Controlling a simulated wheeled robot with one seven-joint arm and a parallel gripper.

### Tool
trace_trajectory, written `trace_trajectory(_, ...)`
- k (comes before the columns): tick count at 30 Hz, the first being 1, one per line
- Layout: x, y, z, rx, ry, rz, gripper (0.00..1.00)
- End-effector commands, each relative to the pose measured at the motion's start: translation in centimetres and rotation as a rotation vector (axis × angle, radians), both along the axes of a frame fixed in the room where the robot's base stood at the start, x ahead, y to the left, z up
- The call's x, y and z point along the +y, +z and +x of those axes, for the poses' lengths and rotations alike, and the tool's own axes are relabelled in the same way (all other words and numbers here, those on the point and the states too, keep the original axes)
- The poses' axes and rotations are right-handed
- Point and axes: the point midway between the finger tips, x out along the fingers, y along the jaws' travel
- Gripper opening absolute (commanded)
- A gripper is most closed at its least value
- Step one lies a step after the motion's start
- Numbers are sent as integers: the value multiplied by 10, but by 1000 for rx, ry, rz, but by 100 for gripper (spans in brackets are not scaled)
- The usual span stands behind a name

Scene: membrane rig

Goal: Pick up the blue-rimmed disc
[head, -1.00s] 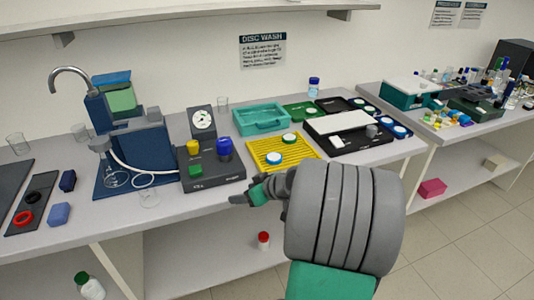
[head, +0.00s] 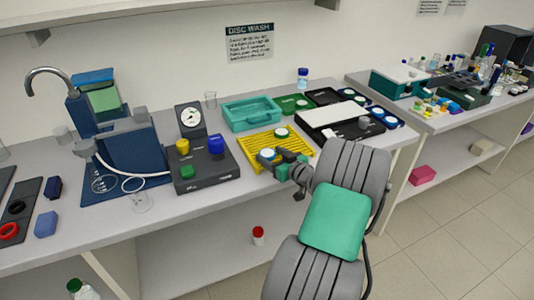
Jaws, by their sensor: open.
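The blue-rimmed disc (head: 266,154), white on top, lies on the yellow slatted rack (head: 250,148) in the head view. My gripper (head: 273,160) is open over the front right part of the rack, its fingertips at the disc. One dark finger covers part of the disc's right side. I cannot tell whether the fingers touch it or hover just above. A green-rimmed disc (head: 282,133) lies farther back on the same rack.
A grey gauge box (head: 204,170) with coloured knobs stands left of the rack. A teal tray (head: 250,114) is behind it. A black tray with a white block (head: 326,120) stands at the right, with more blue-rimmed discs (head: 391,121) beyond.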

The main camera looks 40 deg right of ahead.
Motion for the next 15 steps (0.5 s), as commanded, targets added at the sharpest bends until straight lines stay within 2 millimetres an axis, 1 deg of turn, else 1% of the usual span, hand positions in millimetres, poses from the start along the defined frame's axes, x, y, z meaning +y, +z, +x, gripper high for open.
trace_trajectory(3, 1, 0, 0, 0, 1, 0, 64)
trace_trajectory(15, 2, 0, 0, 0, 4, 0, 31)
